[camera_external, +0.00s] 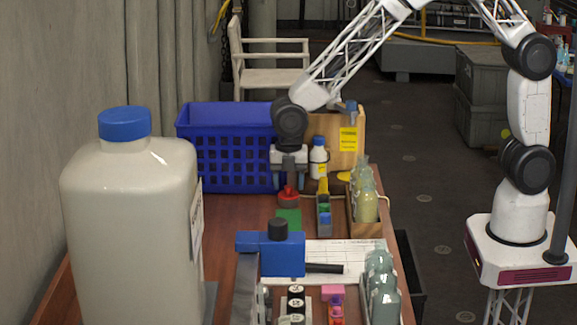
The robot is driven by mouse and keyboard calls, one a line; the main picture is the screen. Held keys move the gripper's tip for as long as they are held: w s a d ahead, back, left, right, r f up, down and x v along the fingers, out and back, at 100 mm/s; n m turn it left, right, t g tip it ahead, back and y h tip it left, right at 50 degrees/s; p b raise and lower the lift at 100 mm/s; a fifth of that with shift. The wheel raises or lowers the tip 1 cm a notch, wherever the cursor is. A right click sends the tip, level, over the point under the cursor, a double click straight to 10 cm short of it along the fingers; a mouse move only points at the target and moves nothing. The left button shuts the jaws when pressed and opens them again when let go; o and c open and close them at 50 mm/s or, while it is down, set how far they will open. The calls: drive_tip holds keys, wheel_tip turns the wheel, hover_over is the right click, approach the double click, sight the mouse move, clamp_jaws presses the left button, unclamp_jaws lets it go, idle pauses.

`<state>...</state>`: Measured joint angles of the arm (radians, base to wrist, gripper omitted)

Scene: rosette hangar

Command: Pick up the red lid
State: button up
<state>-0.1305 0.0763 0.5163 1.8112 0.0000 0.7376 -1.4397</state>
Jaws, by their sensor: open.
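The red lid (288,197) is a small red piece with a raised knob, on the wooden table near the front right corner of the blue basket. My gripper (288,183) is open and points down directly over the lid, with its fingers on either side of the knob. I cannot tell whether the fingers touch the lid.
A blue basket (225,150) stands left of my gripper. A white bottle with a blue cap (318,158) stands close on the right. A wooden tray (366,229) holds yellowish bottles. A large blue-capped jug (130,225) fills the left foreground. A green piece (289,218) lies in front of the lid.

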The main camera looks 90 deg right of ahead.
drive_tip(key=shift+f, duration=0.65)
drive_tip(key=shift+c, duration=0.5)
drive_tip(key=c, duration=0.9)
